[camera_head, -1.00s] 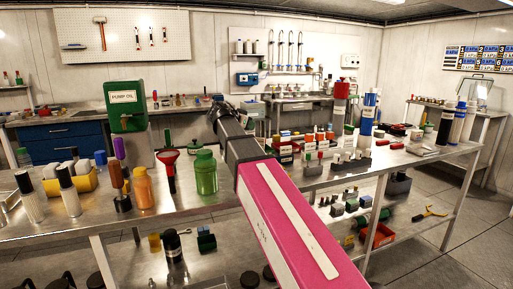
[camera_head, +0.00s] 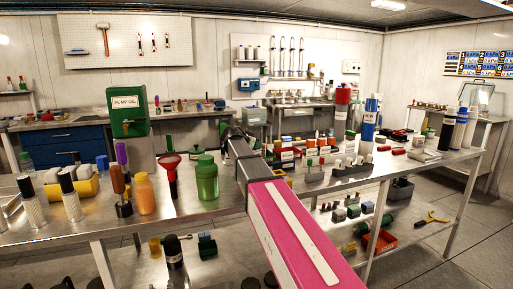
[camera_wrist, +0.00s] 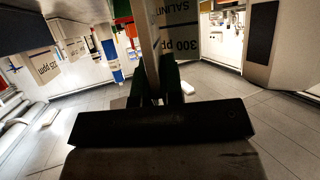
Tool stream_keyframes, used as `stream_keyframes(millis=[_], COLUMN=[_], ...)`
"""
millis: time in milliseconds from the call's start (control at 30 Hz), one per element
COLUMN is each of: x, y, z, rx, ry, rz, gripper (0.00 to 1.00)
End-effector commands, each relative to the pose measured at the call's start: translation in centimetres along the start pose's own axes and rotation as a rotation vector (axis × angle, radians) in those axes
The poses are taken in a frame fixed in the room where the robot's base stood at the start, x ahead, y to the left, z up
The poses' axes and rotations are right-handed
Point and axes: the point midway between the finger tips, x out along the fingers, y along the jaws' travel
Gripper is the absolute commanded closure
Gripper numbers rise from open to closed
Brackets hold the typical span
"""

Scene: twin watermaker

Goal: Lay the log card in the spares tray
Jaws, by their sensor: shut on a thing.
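My gripper (camera_head: 232,135) is at the far end of my pink arm, over the bench and small in the head view. In the wrist view its dark fingers (camera_wrist: 154,85) are shut on a thin pale upright strip (camera_wrist: 150,40). The strip looks like the log card seen nearly edge-on; its face does not show. An orange-red tray (camera_head: 380,243) stands on the lower shelf at the right, with something dark in it. I cannot tell whether this is the spares tray.
On the bench (camera_head: 105,222) stand a green oil can (camera_head: 127,112), a green jar (camera_head: 207,178), a red funnel (camera_head: 169,162) and an orange bottle (camera_head: 144,193). Tall red-and-white (camera_head: 342,112) and blue-and-white (camera_head: 370,118) cylinders stand at the right. Floor is clear at the far right.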

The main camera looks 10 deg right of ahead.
Motion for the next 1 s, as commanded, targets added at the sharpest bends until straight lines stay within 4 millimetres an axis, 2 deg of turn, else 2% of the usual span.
stream_keyframes(millis=[67, 367, 467, 500, 833, 1000], x=[0.2, 0.3, 0.3, 0.3, 0.2, -1.2], y=[0.0, 0.0, 0.0, 0.0, 0.0, 0.0], z=[0.5, 0.7, 0.7, 0.7, 0.5, 0.5], rx=[0.0, 0.0, 0.0, 0.0, 0.0, 0.0], ry=[0.001, 0.001, 0.001, 0.001, 0.001, 0.001], rz=[0.0, 0.0, 0.0, 0.0, 0.0, -0.001], gripper=[1.0, 1.0, 0.69, 0.67, 0.67, 0.67])
